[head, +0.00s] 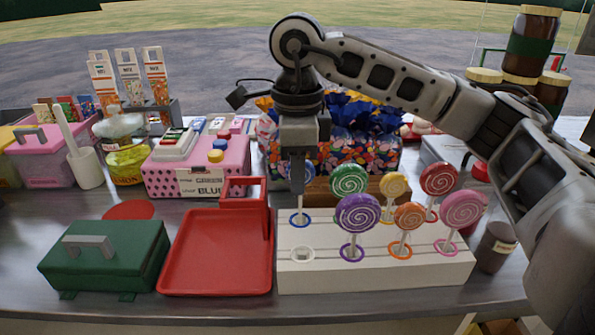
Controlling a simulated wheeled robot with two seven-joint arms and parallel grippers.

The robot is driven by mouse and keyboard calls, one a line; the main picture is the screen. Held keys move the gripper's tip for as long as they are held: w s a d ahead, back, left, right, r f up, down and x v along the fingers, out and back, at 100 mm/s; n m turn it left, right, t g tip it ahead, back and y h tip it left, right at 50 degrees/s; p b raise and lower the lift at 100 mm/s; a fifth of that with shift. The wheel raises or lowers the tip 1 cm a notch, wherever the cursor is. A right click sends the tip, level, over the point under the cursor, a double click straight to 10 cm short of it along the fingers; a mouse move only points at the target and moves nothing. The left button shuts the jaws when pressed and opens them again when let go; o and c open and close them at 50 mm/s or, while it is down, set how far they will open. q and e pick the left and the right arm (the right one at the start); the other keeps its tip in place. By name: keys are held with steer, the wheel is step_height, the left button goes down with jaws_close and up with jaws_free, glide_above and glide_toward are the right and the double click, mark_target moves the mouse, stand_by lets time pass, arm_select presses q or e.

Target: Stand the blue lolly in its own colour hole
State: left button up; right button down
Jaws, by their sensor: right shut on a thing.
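The white lolly stand (380,275) is on the counter, right of the middle. The blue lolly (297,178) is upright above the stand's back left hole, which has a blue ring (299,219). Its stick comes down at this ring; I cannot tell how deep the tip is. My right gripper (298,158) points straight down and is shut on the blue lolly's head, hiding part of it. My left gripper is not in view.
Green (349,180), purple (358,213), yellow, orange, red and pink lollies stand close by in the stand. The front left hole with a white ring (302,255) is empty. A red tray (215,255) and green box (105,255) are left; a brown cup (496,248) is right.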

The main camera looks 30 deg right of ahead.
steer(key=shift+f+b, duration=0.9)
steer(key=shift+f, duration=0.3)
steer(key=c, duration=0.8)
jaws_free()
steer(key=shift+o, duration=0.2)
